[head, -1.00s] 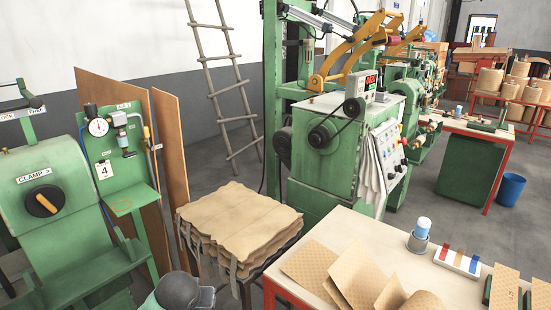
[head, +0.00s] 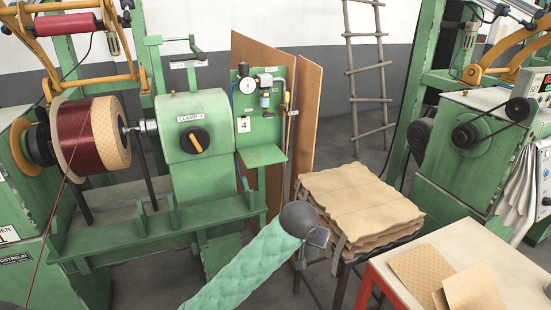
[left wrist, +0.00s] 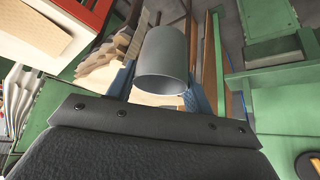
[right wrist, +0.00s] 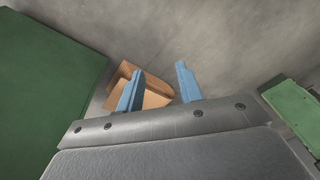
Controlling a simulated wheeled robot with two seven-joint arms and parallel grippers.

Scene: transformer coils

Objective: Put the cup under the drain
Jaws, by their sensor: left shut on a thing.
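The grey cup (left wrist: 166,60) is between the blue fingers of my left gripper (left wrist: 160,78) in the left wrist view, its open mouth facing the camera. In the head view, my left arm comes up from the bottom and its dark wrist (head: 298,219) is left of the stacked sheets; the cup is not clear there. A small air filter unit (head: 265,100), perhaps the drain, hangs on the green panel (head: 243,150) beside a round gauge, above a small green shelf (head: 265,155). My right gripper (right wrist: 158,85) is open and empty in the right wrist view.
The green clamp machine (head: 195,125) stands left of the panel, with a wound coil (head: 95,140) farther left. The stacked sheets (head: 362,200) and a red-edged table (head: 420,265) are at right. A cardboard box (right wrist: 150,95) lies beyond my right fingers.

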